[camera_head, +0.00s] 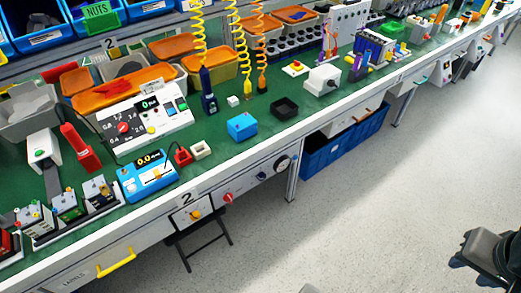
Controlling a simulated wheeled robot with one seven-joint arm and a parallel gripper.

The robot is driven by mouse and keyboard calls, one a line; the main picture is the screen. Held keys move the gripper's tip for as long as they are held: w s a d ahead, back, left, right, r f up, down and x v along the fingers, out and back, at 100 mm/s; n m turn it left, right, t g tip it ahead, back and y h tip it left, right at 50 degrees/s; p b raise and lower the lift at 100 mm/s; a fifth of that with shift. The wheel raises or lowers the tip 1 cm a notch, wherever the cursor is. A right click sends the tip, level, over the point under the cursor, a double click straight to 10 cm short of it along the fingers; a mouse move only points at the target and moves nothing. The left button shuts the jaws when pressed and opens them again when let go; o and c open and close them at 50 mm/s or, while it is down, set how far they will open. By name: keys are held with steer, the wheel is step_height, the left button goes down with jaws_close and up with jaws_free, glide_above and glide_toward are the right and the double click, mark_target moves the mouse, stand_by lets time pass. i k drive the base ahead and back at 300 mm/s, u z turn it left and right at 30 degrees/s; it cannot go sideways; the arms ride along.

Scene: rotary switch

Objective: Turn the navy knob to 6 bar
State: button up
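A small dark blue knob (262,176) shows on the front panel under the bench's edge, between a red knob and a round dial. It is too small to read its pointer or any bar marks. The round dial (284,163) has a pale face with a dark rim; its reading is not legible. What looks like my gripper (463,250) is at the bottom right, dark and partly cut off by the frame edge. It is over the floor, well apart from the knob and touching nothing visible. Whether its fingers are open cannot be made out.
A red knob (228,198) and a white box with an orange knob (194,213) share the bench front. A black folding stand (203,240) is below them. Blue crates (330,155) stand under the bench at right. The pale floor (370,220) before the bench is clear.

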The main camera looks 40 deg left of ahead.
mark_target(262, 177)
steer(key=u, duration=2.3)
steer(key=k, duration=0.7)
steer(key=z, duration=0.9)
steer(key=i, duration=0.45)
steer(key=u, duration=0.05)
